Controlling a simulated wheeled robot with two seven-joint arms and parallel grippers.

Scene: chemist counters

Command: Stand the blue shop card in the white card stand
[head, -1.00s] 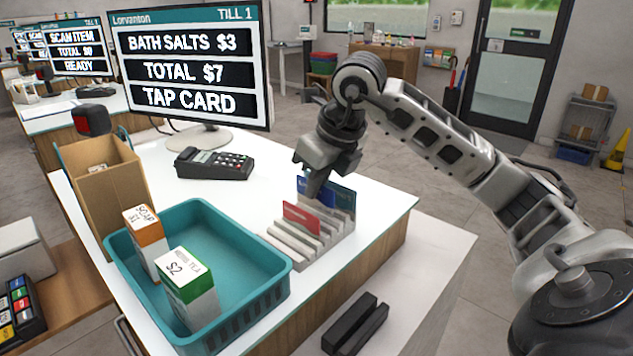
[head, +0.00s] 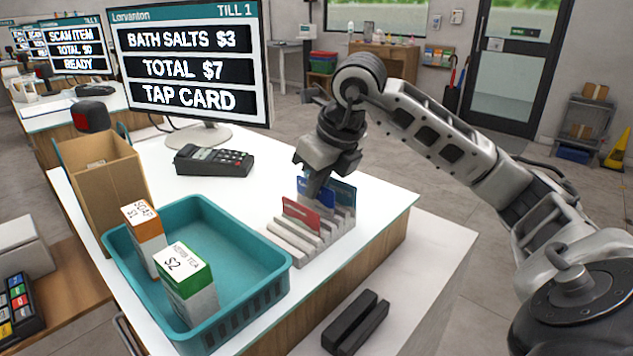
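The white card stand (head: 290,239), a pale slotted rack, sits on the counter right of the teal basket. A red card (head: 301,214) stands tilted in a front slot. A dark teal card (head: 344,194) stands at the back. The blue shop card (head: 302,186) is behind the red card, partly hidden by my fingers. My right gripper (head: 315,190) points down over the rack with its fingers closed on the blue card. The card's lower edge is hidden, so I cannot tell how deep it sits in a slot. My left gripper is not in view.
A teal basket (head: 262,246) holds a soap box (head: 146,240) and a herb tea box (head: 187,290). A card terminal (head: 213,161), a till screen (head: 190,65) and a brown bag (head: 100,190) stand behind. A black slotted holder (head: 356,322) lies on the lower shelf in front.

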